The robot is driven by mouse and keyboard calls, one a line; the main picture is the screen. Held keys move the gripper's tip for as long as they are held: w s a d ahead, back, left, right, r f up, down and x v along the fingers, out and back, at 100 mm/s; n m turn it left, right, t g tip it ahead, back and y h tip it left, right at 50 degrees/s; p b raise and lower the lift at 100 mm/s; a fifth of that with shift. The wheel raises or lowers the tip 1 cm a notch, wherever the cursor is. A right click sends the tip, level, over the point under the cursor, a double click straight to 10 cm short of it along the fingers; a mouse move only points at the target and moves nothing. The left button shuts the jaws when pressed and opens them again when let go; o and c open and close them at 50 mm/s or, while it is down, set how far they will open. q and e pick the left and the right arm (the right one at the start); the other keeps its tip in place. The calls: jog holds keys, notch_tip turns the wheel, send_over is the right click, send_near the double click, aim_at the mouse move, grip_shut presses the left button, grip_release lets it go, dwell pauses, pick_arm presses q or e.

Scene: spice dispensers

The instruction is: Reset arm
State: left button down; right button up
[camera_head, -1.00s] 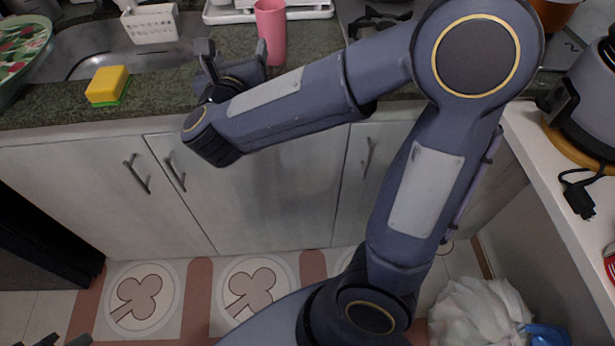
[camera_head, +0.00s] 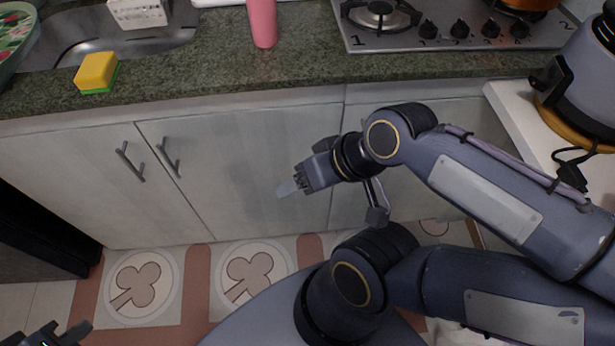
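My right arm comes in from the right, bent low in front of the grey cabinet doors. Its gripper (camera_head: 305,182) is below the counter's edge, in front of the doors and apart from the things on the counter. It is seen at a steep angle, so its finger gap is unclear; I see nothing held in it. My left gripper (camera_head: 58,334) shows only partly at the bottom left corner. Its two dark finger ends stand apart with nothing between them.
The green counter (camera_head: 215,65) runs along the back. On it are a yellow-green sponge (camera_head: 97,72), a pink cup (camera_head: 262,22) and a stove (camera_head: 440,28). Floor shows at the lower left.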

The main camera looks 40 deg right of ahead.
notch_tip(320, 180, up, 16)
jog(key=p, duration=1.5)
jog(key=shift+f+p, duration=0.15)
jog(key=shift+p, duration=0.15)
dwell(0.4)
